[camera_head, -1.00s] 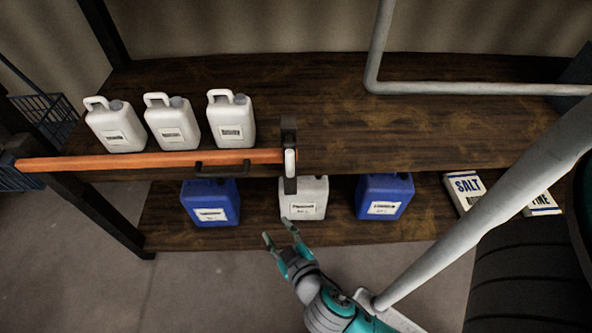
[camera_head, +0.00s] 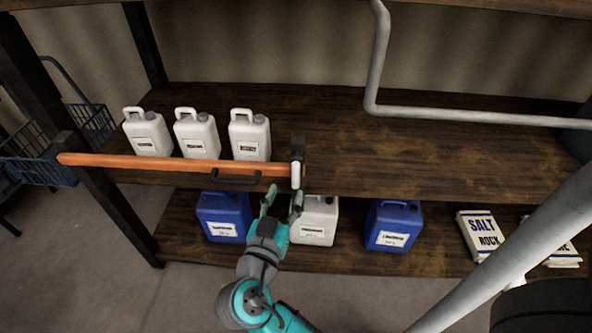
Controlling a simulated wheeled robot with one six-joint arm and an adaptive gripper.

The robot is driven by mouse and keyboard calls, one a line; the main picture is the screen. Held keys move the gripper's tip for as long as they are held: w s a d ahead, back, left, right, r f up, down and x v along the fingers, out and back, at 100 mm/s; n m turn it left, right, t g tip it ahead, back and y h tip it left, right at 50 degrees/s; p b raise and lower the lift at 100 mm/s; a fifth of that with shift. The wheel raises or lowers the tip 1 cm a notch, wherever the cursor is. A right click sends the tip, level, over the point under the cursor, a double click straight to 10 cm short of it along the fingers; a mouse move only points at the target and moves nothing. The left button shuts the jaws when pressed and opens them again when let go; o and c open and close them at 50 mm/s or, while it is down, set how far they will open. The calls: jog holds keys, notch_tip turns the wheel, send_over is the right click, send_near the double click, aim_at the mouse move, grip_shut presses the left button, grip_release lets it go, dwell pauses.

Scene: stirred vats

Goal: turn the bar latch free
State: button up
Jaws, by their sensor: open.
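An orange bar (camera_head: 160,161) lies level across the front of the upper shelf. A dark handle (camera_head: 229,178) is fixed on the bar toward its right end. My gripper (camera_head: 282,193) is below the bar, a little left of and lower than the latch. Its fingers are apart, point up and hold nothing. The right finger seems close to the latch, but I cannot tell whether they touch.
Several white jugs (camera_head: 197,135) stand behind the bar. Blue jugs (camera_head: 224,216) (camera_head: 393,226), a white jug (camera_head: 314,220) and salt bags (camera_head: 481,234) are on the lower shelf (camera_head: 440,250). A grey pipe (camera_head: 480,118) crosses at right. A wire basket (camera_head: 95,120) stands at left.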

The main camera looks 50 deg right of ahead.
aim_at(295, 172)
jog(key=x, duration=0.9)
jog(key=shift+d, duration=0.2)
grip_shut()
